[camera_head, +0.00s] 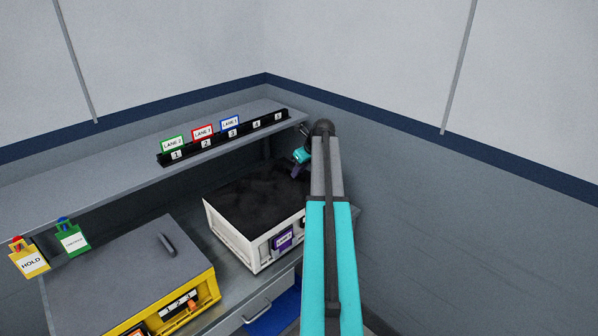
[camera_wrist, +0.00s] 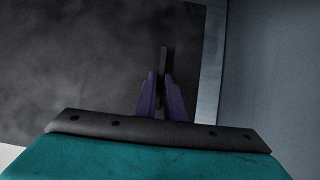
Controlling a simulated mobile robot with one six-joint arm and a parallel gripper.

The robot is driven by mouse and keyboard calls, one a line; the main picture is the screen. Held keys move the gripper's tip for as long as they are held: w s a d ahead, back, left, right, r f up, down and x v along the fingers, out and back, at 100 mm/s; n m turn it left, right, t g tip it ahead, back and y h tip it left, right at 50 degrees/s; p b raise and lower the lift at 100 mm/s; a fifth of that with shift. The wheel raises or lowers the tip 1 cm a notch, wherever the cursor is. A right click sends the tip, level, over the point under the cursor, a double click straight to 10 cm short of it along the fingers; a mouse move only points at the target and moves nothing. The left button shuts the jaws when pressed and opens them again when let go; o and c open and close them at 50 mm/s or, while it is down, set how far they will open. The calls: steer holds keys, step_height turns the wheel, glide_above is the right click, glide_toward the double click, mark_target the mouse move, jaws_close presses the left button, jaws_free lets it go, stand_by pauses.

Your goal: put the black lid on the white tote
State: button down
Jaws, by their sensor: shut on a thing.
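The white tote (camera_head: 232,240) stands on the lower counter under the shelf, with a purple-framed label on its front. The black, mottled lid (camera_head: 255,203) lies over its top, and white edge shows along the left and front. I cannot tell whether the lid is fully seated or slightly raised. My gripper (camera_head: 298,172) is at the lid's far right part, partly hidden by my arm. In the wrist view my gripper's purple fingers (camera_wrist: 162,98) are shut on a thin dark upright piece, apparently the lid's handle, with the lid (camera_wrist: 75,70) spread out below.
A yellow case with a grey top (camera_head: 125,275) stands left of the tote. Above, a shelf (camera_head: 110,180) carries a black numbered rack (camera_head: 225,140) with coloured lane cards. Green (camera_head: 72,238) and yellow (camera_head: 30,260) tags hang at the left. A wall (camera_head: 450,220) closes the right side.

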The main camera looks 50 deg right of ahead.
stand_by(0.3)
steer(key=c, duration=1.4)
jaws_free()
steer(key=shift+o, duration=0.2)
steer(key=shift+r, duration=0.1)
steer(key=shift+r, duration=3.4)
steer(key=shift+s, duration=0.1)
